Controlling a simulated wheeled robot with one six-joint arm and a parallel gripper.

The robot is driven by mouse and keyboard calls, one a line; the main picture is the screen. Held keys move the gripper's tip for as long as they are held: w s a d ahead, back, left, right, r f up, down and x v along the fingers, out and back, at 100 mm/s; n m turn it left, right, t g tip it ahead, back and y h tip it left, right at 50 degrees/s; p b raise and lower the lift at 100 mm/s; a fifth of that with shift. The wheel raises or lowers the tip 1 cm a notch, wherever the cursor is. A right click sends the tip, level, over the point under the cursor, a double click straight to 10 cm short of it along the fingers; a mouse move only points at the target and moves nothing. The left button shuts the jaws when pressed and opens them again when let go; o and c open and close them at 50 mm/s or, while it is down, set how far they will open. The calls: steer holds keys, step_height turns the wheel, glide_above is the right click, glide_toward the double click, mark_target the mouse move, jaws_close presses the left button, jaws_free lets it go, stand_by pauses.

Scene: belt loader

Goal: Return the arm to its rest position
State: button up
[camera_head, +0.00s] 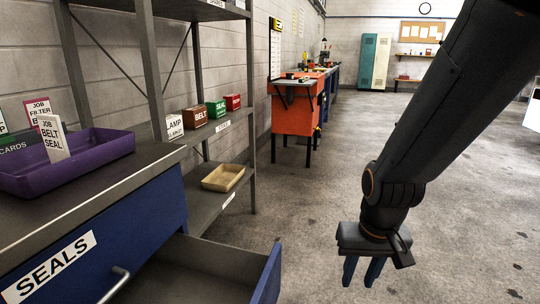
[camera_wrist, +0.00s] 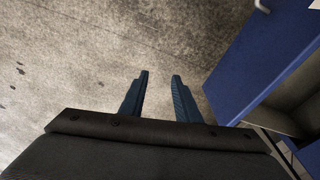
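My arm (camera_head: 450,95) reaches down from the upper right in the head view. My gripper (camera_head: 361,274) hangs over the open floor, to the right of the pulled-out drawer, and points downward. In the wrist view my gripper (camera_wrist: 160,76) shows two blue fingers with a gap between them. Only bare concrete floor shows between and beyond the fingers, and nothing is held. The fingers are clear of the drawer in both views.
A purple tray (camera_head: 105,148) with cards sits on the counter (camera_head: 150,158). A shelf rack (camera_head: 251,100) holds small boxes and a tan tray (camera_head: 223,177). Floor to the right is clear.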

steer(key=s+a+r+n+g, duration=0.2)
steer(key=s+a+r+n, duration=0.2)
steer(key=s+a+r, duration=0.65)
steer(key=d+r+m+p, duration=0.3)
steer(key=d+r+p, duration=0.7)
steer(key=p, duration=1)
steer(key=shift+s+d+r+p, duration=0.25)
steer(key=shift+d+r+p, duration=0.05)
steer(key=shift+r, duration=0.1)
steer(key=shift+a, duration=0.1)
